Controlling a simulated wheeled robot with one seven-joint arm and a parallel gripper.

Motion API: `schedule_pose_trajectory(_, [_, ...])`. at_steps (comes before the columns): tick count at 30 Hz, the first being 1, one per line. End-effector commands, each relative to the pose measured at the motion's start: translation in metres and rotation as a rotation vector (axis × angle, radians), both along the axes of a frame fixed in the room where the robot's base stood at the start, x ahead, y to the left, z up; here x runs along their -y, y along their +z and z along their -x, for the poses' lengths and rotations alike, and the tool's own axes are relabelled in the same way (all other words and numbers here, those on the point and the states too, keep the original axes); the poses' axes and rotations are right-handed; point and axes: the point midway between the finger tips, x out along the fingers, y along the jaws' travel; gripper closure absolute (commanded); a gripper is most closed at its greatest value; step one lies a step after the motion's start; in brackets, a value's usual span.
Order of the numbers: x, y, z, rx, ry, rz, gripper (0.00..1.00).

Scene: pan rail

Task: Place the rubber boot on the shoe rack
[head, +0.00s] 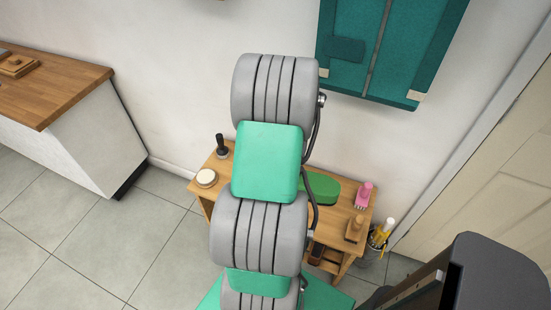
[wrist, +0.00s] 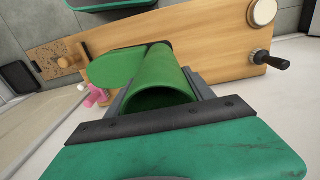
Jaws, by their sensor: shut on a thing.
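The green rubber boot (head: 322,188) shows in the head view as a rounded toe to the right of my arm; its upper part is hidden. In the wrist view the boot (wrist: 165,80) has its hollow shaft toward me and its foot pointing left. My gripper (wrist: 160,92) is shut on the shaft, a finger on each side. In the head view my arm hides the gripper. The wooden shoe rack (head: 338,216) stands against the wall below the boot. The boot looks upright over the rack's top; I cannot tell whether it touches.
A bucket with tools (head: 376,243) stands to the right. A wood-topped counter (head: 60,85) is at left, with open floor between.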

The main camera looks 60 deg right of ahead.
Motion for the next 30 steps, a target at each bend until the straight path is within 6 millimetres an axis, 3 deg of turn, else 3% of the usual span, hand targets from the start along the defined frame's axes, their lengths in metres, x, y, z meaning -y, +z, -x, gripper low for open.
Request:
schedule_pose_trajectory(3, [0.005,-0.011,-0.024,-0.001,0.002,0.000,1.00])
schedule_pose_trajectory(12, [0.014,-0.057,-0.060,0.000,0.000,0.002,1.00])
schedule_pose_trajectory(23, [0.016,-0.094,-0.068,0.000,-0.001,0.001,1.00])
schedule_pose_trajectory(30, [0.016,-0.098,-0.068,0.001,-0.001,0.003,1.00])
